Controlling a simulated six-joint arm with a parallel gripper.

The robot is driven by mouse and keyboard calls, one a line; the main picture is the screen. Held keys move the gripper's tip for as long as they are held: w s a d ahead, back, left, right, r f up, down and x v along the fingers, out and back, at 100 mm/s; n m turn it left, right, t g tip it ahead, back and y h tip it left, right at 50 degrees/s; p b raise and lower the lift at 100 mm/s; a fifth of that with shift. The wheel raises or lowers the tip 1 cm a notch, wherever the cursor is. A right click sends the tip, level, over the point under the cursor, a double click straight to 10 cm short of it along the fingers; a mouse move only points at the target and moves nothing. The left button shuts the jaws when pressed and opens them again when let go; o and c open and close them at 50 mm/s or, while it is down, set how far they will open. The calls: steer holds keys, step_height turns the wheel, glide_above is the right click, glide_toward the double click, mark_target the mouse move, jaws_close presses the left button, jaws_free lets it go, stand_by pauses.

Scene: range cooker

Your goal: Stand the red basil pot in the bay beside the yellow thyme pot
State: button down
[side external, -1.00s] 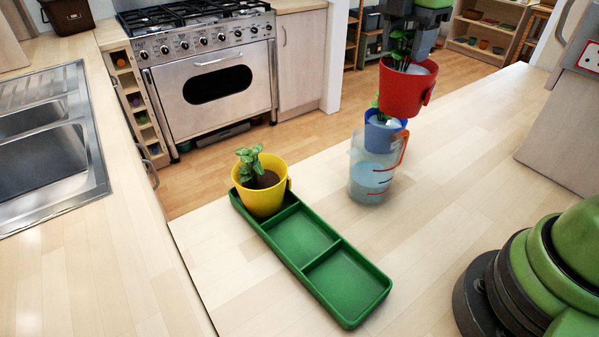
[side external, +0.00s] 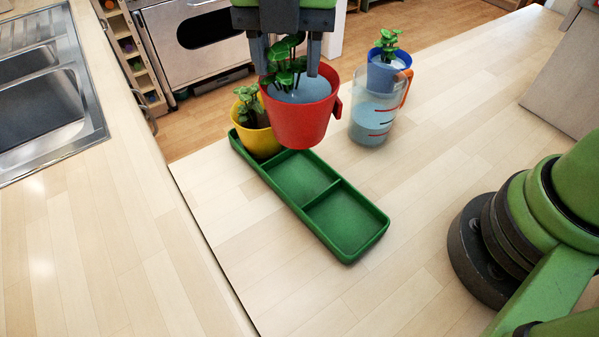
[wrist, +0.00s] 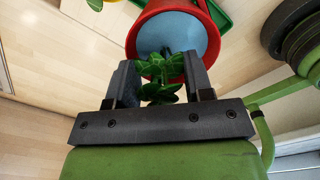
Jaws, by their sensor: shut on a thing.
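My gripper (side external: 291,62) is shut on the red basil pot (side external: 296,124) and holds it up in the air. The pot is close to upright, with green leaves and a grey-blue fill. In the side view it appears over the middle bay of the green tray (side external: 345,262), partly in front of the yellow thyme pot (side external: 258,143). The yellow pot stands in the tray's far end bay. The middle and near bays look empty. In the wrist view the red pot (wrist: 205,30) shows beyond the finger tips (wrist: 160,75), its leaves between them.
A clear measuring jug (side external: 372,128) with red marks stands right of the tray. A blue pot (side external: 398,60) with a plant is behind it. A steel sink (side external: 45,110) is at left. The counter front of the tray is clear.

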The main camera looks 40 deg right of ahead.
mark_target(290, 130)
step_height(290, 130, down, 11)
steer(key=shift+f, duration=0.15)
stand_by(0.4)
steer(key=c, duration=0.5)
jaws_free()
steer(key=shift+f, duration=0.15)
